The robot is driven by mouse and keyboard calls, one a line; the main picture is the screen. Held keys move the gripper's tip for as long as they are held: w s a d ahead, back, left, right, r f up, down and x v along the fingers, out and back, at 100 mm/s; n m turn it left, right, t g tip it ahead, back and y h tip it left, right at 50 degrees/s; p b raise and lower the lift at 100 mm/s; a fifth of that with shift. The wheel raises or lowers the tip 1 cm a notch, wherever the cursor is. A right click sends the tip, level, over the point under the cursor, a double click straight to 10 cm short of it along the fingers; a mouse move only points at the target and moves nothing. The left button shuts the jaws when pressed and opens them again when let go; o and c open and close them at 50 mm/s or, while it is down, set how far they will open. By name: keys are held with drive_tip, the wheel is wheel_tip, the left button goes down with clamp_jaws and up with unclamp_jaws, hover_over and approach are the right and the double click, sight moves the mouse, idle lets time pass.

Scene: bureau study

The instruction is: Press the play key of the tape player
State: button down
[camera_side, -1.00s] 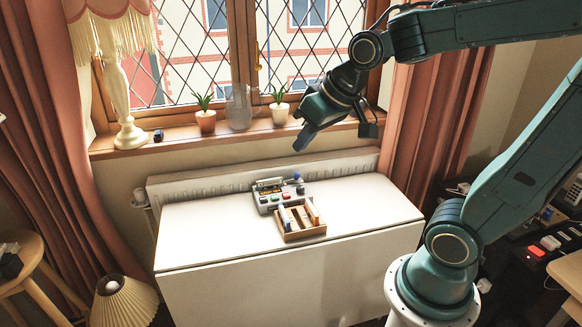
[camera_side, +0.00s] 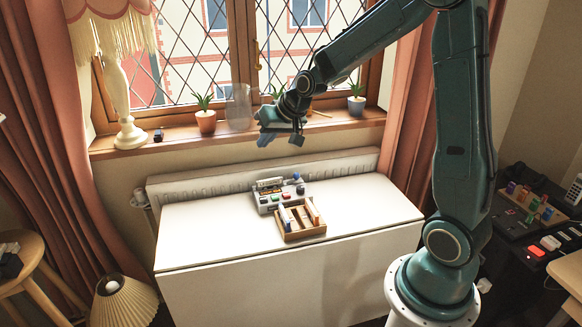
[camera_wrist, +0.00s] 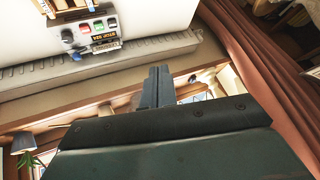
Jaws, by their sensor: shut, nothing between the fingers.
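Key markings are too small to read, so I cannot tell which is play. My gripper (camera_side: 264,139) is shut and empty, in the air above and behind the player, near the window sill. Its closed fingers (camera_wrist: 158,70) point toward the radiator in the wrist view and touch nothing.
A wooden rack (camera_side: 302,236) with several upright pieces stands just in front of the player. The radiator (camera_side: 180,187) runs behind the white table (camera_side: 200,240). Potted plants (camera_side: 206,122) and a glass vase (camera_side: 239,108) line the sill. The table is clear left and right.

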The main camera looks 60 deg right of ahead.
drive_tip(key=w+d+f+m, duration=0.2)
drive_tip(key=w+d+f, duration=0.2)
drive_tip(key=d+f, duration=0.25)
drive_tip(key=m+t+h, duration=0.1)
drive_tip(key=m, duration=0.2)
hover_over(277, 198)
wheel_tip(277, 198, down, 11)
drive_tip(key=shift+r, duration=0.2)
drive_tip(key=shift+f, duration=0.1)
drive_tip(key=shift+s+f, duration=0.1)
drive_tip(key=shift+f, duration=4.2)
drive_tip(key=shift+f, duration=0.95)
drive_tip(key=shift+r, duration=0.95)
